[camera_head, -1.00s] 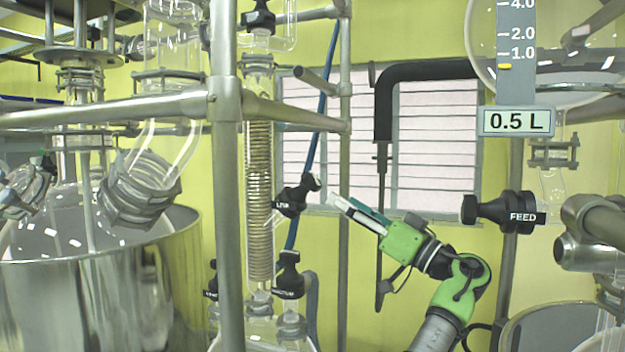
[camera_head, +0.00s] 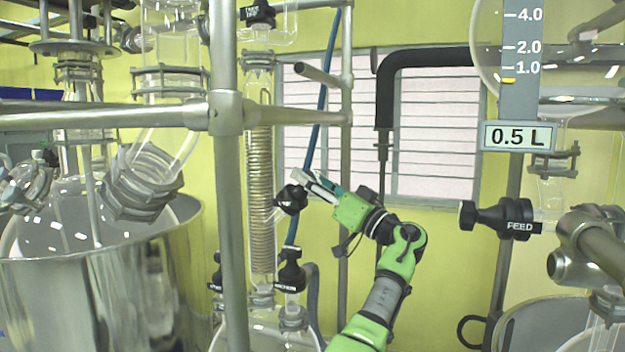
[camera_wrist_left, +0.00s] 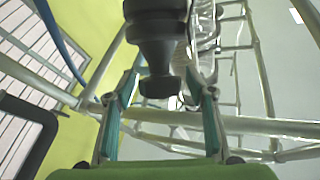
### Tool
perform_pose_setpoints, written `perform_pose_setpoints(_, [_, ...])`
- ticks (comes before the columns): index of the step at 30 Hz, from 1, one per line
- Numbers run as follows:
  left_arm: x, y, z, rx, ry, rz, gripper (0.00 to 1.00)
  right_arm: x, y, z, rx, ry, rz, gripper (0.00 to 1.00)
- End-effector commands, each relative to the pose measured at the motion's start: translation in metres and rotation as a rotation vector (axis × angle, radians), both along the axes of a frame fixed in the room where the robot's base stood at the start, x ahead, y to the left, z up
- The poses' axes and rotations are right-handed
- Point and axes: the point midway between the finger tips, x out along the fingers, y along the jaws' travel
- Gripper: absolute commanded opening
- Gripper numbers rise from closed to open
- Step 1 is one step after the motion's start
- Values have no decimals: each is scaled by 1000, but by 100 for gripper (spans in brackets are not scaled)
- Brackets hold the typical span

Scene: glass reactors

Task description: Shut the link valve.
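The link valve (camera_head: 290,200) is a black knob on the glass beside the coiled column. Its label is hard to read now. My left gripper (camera_head: 307,181) reaches it from the right, and its fingertips overlap the knob's upper right side in the head view. In the left wrist view, a black knob (camera_wrist_left: 160,55) stands between the two teal-padded fingers of my left gripper (camera_wrist_left: 163,88). The fingers are apart, with a gap on each side of the knob's narrow end. My right gripper is not in view.
A steel post (camera_head: 228,200) and crossbar stand left of the coiled glass column (camera_head: 260,190). Below is another black valve (camera_head: 291,272). The FEED valve (camera_head: 503,217) is at right. A black bent pipe (camera_head: 386,95) hangs behind my arm.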

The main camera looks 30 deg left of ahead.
Motion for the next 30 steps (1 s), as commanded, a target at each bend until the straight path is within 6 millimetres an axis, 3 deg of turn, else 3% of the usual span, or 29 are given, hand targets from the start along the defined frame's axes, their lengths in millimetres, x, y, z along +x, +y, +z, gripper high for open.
perform_pose_setpoints(1, [0,0,0,0,0,0,35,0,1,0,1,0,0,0])
perform_pose_setpoints(4, [0,0,0,0,0,0,12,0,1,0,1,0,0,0])
perform_pose_setpoints(17, [-1,0,-2,-8,29,-34,12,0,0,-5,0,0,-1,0])
perform_pose_setpoints(30, [-2,-1,2,-57,220,-241,12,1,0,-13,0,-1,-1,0])
